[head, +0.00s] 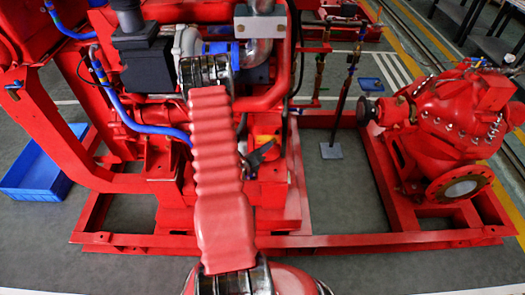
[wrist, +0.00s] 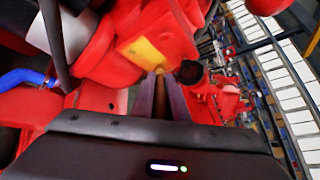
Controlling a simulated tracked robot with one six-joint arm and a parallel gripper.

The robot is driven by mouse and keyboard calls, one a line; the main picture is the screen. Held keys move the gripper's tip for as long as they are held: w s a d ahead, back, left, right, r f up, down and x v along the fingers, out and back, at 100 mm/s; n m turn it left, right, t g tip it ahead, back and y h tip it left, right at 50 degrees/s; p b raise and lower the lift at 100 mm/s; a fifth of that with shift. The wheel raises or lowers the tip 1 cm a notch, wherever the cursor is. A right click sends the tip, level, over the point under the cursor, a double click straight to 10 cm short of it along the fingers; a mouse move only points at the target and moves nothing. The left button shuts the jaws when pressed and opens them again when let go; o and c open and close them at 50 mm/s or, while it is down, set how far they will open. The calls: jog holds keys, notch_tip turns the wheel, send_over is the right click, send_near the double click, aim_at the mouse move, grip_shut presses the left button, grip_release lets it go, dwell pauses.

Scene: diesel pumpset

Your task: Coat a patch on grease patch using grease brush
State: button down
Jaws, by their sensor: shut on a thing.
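The grease patch appears to be the yellow area on a red block of the pumpset, seen in the wrist view (wrist: 148,54) and as a small orange-yellow area in the head view (head: 264,139). My gripper (head: 260,156) shows in the head view as a small dark shape beside the red engine base, just below this area and partly hidden behind my arm. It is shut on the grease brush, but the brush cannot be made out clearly. Whether the bristles touch the patch cannot be told. The wrist view shows my dark wrist housing along the bottom.
The red engine with blue hoses (head: 150,128) stands close around my arm. A red pump (head: 450,115) sits on the frame at the right. A blue bin (head: 35,175) is on the floor at left.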

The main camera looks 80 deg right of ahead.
jog(key=s, duration=0.2)
jog(key=shift+s+d, duration=0.35)
jog(key=shift+w, duration=0.15)
jog(key=shift+w+a, duration=0.2)
jog(key=shift+w, duration=0.6)
jog(key=shift+w+a, duration=0.2)
jog(key=shift+w, duration=0.6)
jog(key=shift+w+a, duration=0.25)
jog(key=shift+w, duration=0.6)
jog(key=shift+w+a, duration=0.25)
jog(key=shift+w, duration=0.6)
jog(key=w, duration=0.3)
jog(key=shift+w+a, duration=0.25)
jog(key=shift+a, duration=0.1)
